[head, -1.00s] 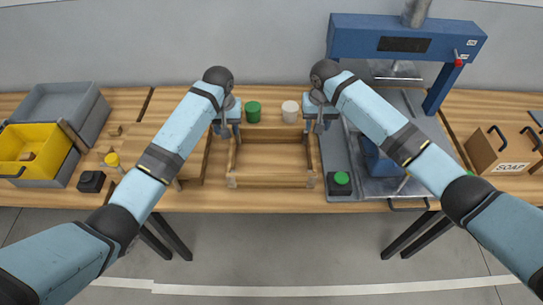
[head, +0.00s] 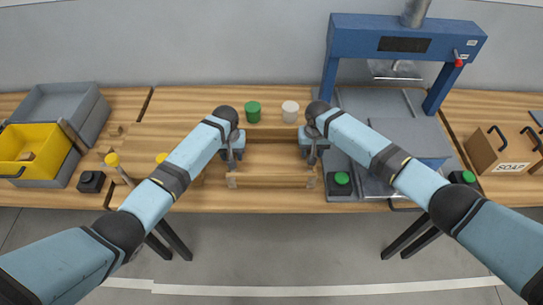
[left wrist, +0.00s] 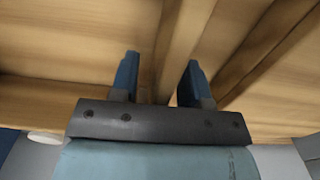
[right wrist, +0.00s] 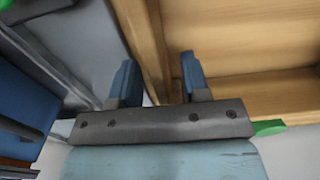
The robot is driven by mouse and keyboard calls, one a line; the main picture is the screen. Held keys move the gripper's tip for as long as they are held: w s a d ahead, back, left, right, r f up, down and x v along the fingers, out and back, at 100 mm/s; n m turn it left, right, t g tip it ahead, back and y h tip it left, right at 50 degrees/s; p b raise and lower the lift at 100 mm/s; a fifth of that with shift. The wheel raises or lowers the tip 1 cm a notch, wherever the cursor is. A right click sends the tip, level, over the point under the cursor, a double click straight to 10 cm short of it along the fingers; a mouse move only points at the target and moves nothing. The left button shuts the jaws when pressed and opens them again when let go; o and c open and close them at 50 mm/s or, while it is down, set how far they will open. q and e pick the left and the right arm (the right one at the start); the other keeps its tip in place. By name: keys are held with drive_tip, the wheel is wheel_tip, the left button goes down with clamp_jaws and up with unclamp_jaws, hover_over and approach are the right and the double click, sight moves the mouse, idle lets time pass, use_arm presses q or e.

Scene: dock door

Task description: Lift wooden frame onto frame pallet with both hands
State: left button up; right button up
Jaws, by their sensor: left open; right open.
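The wooden frame (head: 272,181) lies on the bench in the middle of the head view, its front rail toward me. My left gripper (head: 232,163) is open at its left side; in the left wrist view the fingers (left wrist: 158,85) stand on either side of a wooden rail (left wrist: 185,40). My right gripper (head: 311,160) is open at the right side; in the right wrist view a rail (right wrist: 148,45) runs between its fingers (right wrist: 157,82). A low wooden platform (head: 150,142) with yellow-topped posts, apparently the frame pallet, is left of the frame, partly hidden by my left arm.
A green can (head: 253,112) and a white can (head: 290,112) stand just behind the frame. A blue press (head: 405,25) with a grey bed is close on the right. A yellow bin (head: 30,150) and a soap crate (head: 500,155) stand at the ends.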

use_arm(q)
drive_tip(key=shift+f, duration=0.6)
use_arm(e)
drive_tip(key=shift+f, duration=0.55)
use_arm(q)
clamp_jaws()
use_arm(e)
clamp_jaws()
